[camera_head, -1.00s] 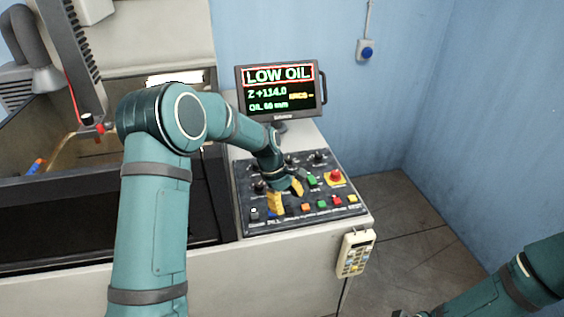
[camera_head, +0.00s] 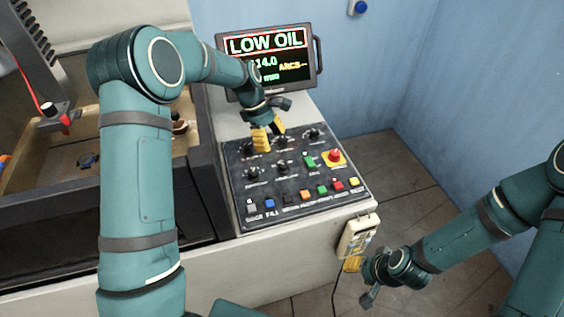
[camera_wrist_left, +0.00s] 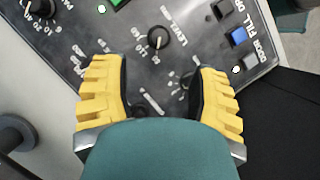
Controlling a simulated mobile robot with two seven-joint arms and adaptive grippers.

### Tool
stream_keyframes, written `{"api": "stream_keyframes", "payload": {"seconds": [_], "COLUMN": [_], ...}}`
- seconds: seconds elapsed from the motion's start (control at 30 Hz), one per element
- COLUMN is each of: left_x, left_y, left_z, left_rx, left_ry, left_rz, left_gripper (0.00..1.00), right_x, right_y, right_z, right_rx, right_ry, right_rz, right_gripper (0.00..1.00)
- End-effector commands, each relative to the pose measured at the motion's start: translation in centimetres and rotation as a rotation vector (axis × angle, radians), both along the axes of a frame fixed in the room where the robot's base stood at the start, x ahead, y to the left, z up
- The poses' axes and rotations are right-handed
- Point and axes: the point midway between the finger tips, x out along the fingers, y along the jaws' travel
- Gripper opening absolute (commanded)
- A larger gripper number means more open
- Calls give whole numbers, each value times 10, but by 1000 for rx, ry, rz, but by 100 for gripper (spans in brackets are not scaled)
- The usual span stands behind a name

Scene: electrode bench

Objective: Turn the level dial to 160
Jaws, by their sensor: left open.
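The level dial (camera_head: 282,167) is a small black knob in the lower dial row of the dark panel. It also shows in the left wrist view (camera_wrist_left: 158,40), with its printed scale and "LEVEL mm" label. My left gripper (camera_head: 268,139) has yellow fingers, spread apart over the upper dial row, behind the level dial. In the left wrist view its open fingers (camera_wrist_left: 162,92) sit below the level dial with nothing held; another knob shows partly between them. My right gripper (camera_head: 366,275) hangs low by the front right, its jaws unclear.
A screen (camera_head: 268,60) reading "LOW OIL" stands behind the panel; my left wrist covers part of it. Several coloured buttons (camera_head: 305,194) line the front. A red stop button (camera_head: 334,156) is at right. A handheld pendant (camera_head: 357,235) hangs on the front.

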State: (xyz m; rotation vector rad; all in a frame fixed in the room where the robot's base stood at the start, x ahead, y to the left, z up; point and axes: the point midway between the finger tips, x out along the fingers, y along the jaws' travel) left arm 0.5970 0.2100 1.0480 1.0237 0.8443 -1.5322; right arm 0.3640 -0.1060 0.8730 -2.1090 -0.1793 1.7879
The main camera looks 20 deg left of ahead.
Motion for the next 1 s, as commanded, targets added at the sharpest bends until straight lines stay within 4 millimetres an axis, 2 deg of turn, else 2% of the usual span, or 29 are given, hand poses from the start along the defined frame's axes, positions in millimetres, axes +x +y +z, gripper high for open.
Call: {"api": "stream_keyframes", "payload": {"seconds": [0.2, 0.5, 0.93, 0.97, 1.0], "left_x": [-4, -7, -7, -7, -7], "left_y": [-17, -32, -35, -35, -35], "left_z": [-42, -80, -87, -87, -87], "left_rx": [-1, 0, 0, 0, 0], "left_ry": [4, 2, -1, -1, -1], "left_rz": [-1, 1, 1, 1, 1], "left_gripper": [60, 60, 60, 55, 41], "right_x": [0, 0, 0, 0, 0], "right_y": [0, 0, 0, 0, 0], "right_z": [-2, -3, -3, -3, -3], "right_rx": [0, 0, 0, 0, 0], "right_ry": [0, 0, 0, 0, 0], "right_rz": [1, 1, 1, 1, 1], "right_gripper": [47, 47, 47, 47, 47]}}
